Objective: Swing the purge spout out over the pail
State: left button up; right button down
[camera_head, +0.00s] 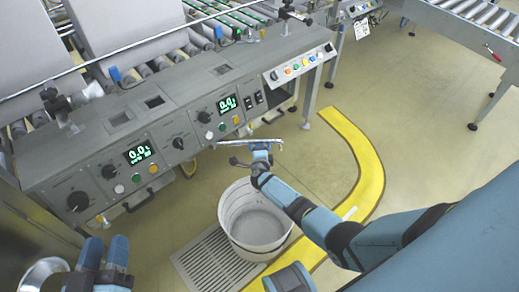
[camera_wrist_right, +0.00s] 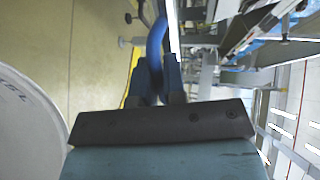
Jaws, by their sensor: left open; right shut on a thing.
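The purge spout (camera_head: 236,143) is a thin pale metal pipe at the front of the grey machine, lying roughly level across the picture. My right gripper (camera_head: 262,154) is shut on its blue handle, which shows as a blue curved piece (camera_wrist_right: 156,40) between the fingers in the right wrist view. The white pail (camera_head: 252,250) stands on the floor below and nearer, open and seemingly empty. In the head view the spout appears beyond the pail's far rim. The pail's edge also shows in the right wrist view (camera_wrist_right: 25,120). My left gripper (camera_head: 102,245) is open and empty at bottom left.
The machine's control panel (camera_head: 160,150) has knobs, buttons and two green displays. A floor grate (camera_head: 205,262) lies beside the pail. A yellow floor stripe (camera_head: 362,150) curves around to the right. A roller conveyor (camera_head: 470,25) stands at upper right.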

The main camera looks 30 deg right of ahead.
jog(key=shift+d, duration=0.1)
jog(key=c, duration=1.2)
grip_release()
jog(key=shift+s, duration=0.1)
